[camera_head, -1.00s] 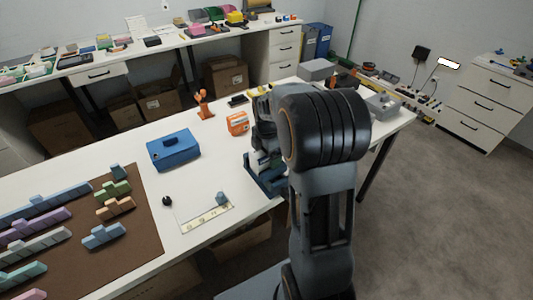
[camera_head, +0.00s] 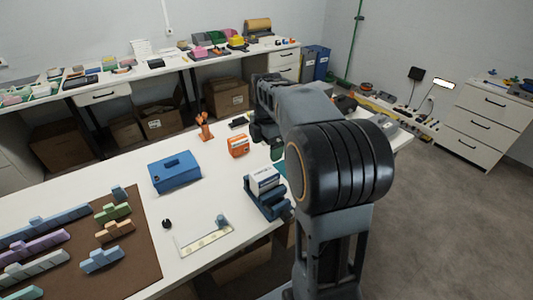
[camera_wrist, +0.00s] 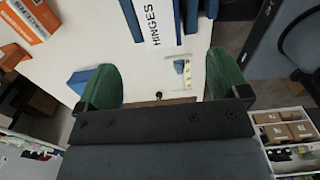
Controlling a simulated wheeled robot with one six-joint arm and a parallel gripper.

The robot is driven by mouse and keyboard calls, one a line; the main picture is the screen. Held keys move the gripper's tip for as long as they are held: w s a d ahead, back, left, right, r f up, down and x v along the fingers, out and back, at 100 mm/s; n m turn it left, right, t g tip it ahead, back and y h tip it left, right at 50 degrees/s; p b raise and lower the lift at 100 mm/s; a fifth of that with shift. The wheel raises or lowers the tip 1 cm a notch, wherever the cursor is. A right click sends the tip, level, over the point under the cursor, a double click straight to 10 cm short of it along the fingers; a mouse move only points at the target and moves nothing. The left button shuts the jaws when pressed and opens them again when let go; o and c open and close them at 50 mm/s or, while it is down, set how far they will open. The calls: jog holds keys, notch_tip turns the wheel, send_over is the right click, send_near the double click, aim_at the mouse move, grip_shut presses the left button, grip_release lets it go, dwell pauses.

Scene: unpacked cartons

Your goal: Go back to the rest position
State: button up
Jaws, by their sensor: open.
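My gripper (camera_wrist: 163,85) shows in the wrist view with its two green fingers spread wide apart and nothing between them. A white box marked HINGES (camera_wrist: 160,22) lies beyond the fingertips in that view, apart from them. In the head view this white box (camera_head: 264,179) sits in a blue holder (camera_head: 268,205) at the table's right part. My arm rises at the right of the head view and hides part of the table's far right end. The gripper is mostly hidden behind the arm there.
A blue toolbox (camera_head: 174,173), an orange box (camera_head: 238,146) and an orange tool (camera_head: 205,127) stand on the white table (camera_head: 130,170). A brown mat (camera_head: 140,255) with coloured blocks lies at left. A drawer cabinet (camera_head: 478,125) stands at far right. Floor at right is clear.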

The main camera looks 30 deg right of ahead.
jog(key=shift+r, duration=0.35)
